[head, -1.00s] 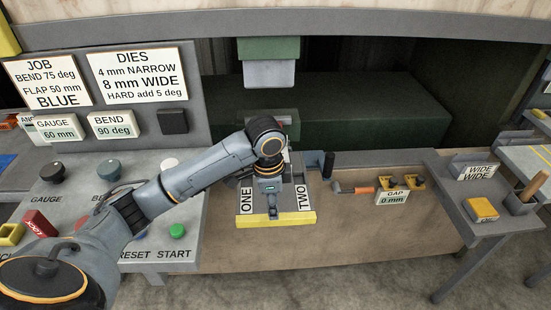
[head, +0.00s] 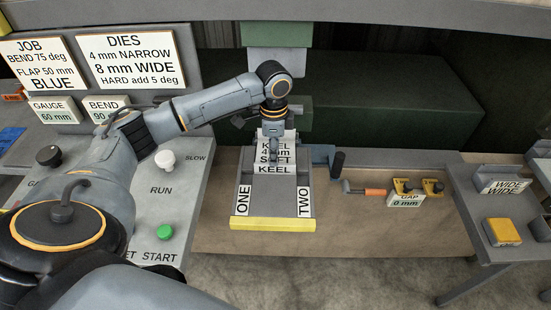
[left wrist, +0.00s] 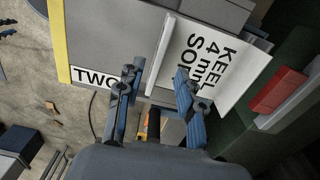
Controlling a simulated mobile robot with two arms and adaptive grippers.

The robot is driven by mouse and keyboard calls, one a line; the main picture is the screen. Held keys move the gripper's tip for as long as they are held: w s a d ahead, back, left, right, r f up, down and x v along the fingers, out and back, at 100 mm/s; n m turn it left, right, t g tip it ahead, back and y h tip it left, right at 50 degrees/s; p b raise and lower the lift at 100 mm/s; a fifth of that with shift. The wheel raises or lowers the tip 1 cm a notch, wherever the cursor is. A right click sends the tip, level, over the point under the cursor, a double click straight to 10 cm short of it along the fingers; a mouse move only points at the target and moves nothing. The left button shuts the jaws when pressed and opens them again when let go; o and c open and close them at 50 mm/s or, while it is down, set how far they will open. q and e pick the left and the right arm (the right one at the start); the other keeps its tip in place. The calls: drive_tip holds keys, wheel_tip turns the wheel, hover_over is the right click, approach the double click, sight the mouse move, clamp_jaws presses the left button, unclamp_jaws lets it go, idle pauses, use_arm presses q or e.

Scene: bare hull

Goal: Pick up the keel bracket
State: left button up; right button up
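The keel bracket (head: 277,168) lies on the press's front bed, between the labels ONE and TWO. Its labels read KEEL, 4 mm, SOFT. In the left wrist view its labelled plate (left wrist: 215,62) shows with a narrow upright flap along one edge. My left gripper (head: 273,152) is over the bracket, pointing down. In the left wrist view the left gripper (left wrist: 158,92) is open, its fingers apart with the flap's line between them. I cannot tell whether they touch it. My right gripper is in neither view.
The bed ends in a yellow front strip (head: 272,224). The green press ram (head: 278,38) hangs above, behind my left arm. A gap crank (head: 375,192) is right of the bed. A side table (head: 503,210) stands at the far right, and the control panel (head: 185,188) is left.

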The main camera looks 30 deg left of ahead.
use_arm(q)
wheel_tip(320, 180, down, 3)
drive_tip(key=shift+s+d+r+p, duration=0.1)
drive_tip(key=shift+d+p, duration=0.05)
drive_tip(key=shift+p, duration=0.9)
wheel_tip(320, 180, down, 2)
drive_tip(key=shift+f, duration=0.2)
drive_tip(key=c, duration=0.7)
drive_tip(key=shift+r, duration=0.1)
clamp_jaws()
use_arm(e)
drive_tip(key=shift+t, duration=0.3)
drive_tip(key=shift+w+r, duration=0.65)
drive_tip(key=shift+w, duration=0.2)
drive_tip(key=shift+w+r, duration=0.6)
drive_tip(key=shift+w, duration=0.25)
